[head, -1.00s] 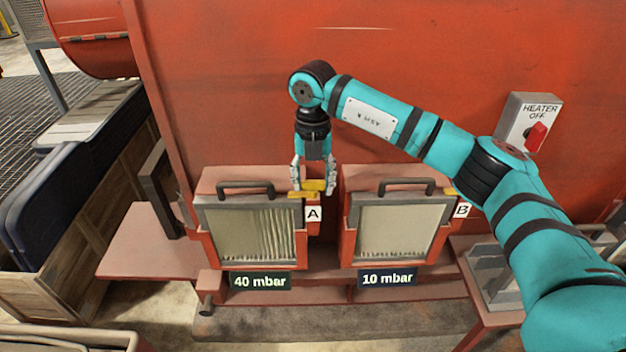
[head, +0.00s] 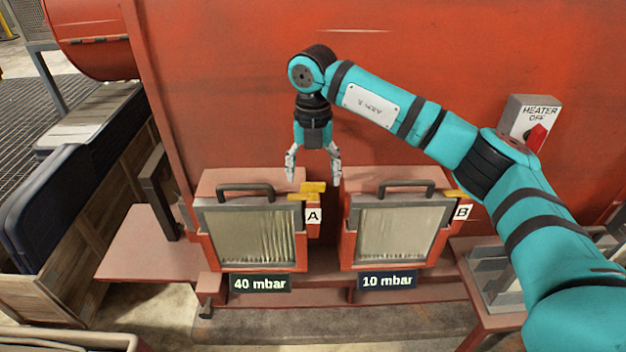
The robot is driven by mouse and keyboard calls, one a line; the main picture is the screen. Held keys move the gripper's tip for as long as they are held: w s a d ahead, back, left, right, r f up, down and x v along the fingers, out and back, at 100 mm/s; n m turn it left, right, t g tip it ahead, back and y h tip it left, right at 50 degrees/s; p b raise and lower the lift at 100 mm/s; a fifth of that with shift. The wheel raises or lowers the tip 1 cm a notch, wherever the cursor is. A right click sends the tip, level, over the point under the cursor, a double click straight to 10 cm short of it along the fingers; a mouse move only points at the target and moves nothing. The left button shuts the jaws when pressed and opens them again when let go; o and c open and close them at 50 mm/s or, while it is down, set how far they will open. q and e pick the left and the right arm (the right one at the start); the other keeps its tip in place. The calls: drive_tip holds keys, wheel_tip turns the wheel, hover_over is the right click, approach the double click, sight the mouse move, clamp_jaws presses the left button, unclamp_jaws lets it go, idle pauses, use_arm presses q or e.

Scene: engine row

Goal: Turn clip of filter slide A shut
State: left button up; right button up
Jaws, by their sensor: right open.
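Filter slide A (head: 252,238) sits in its red housing at the left, with a dark handle (head: 245,187) on top and a dirty, streaked pleated face. Its yellow clip (head: 312,190) is at the upper right corner, above the label A (head: 313,215); one yellow part reaches left over the slide's frame edge. My right gripper (head: 314,180) is open and empty, its fingers spread on either side above the clip, apart from it. My left gripper is not in view.
Filter slide B (head: 400,232) stands to the right with its own yellow clip (head: 457,195). Plates read 40 mbar (head: 260,284) and 10 mbar (head: 387,282). A heater switch box (head: 529,122) is at the right. A wooden crate (head: 70,235) stands at the left.

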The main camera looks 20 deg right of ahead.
sight(312, 183)
wheel_tip(312, 183, up, 9)
idle(0.6)
